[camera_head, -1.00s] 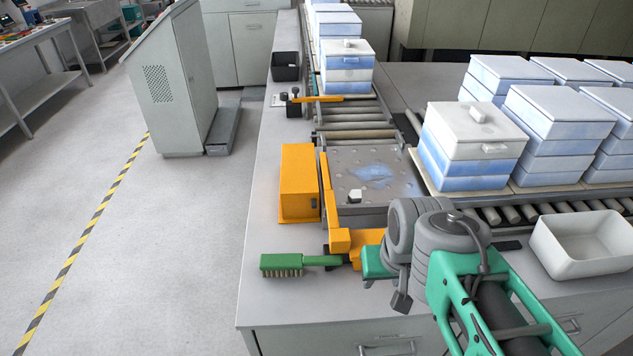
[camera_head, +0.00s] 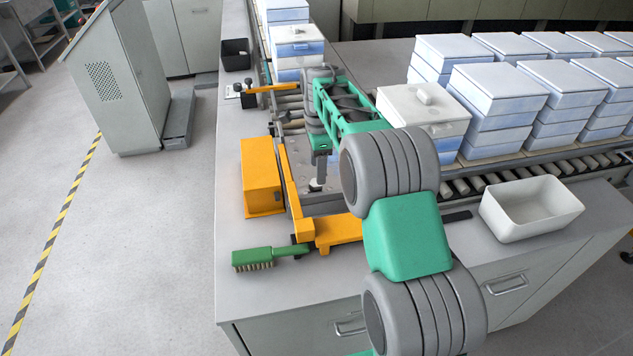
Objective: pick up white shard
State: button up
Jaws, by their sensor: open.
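A small white shard (camera_head: 316,184) lies on the grey perforated plate (camera_head: 332,196) of the conveyor. My gripper (camera_head: 319,172) points down directly over the shard, with its tips very close to it. The gripper is open, but its fingers are small and partly shaded here. I cannot tell whether they touch the shard or straddle it. My arm hides much of the plate behind and to the right.
An orange box (camera_head: 262,178) and orange bracket (camera_head: 338,229) border the plate at left and front. Box stacks (camera_head: 496,90) stand close on the right. A green brush (camera_head: 264,258) and white bin (camera_head: 530,209) sit on the counter.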

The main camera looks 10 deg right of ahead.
notch_tip(320, 180, down, 4)
jog(key=shift+w+f+p, duration=0.15)
jog(key=shift+f+p, duration=0.1)
jog(key=shift+p, duration=0.35)
grip_shut()
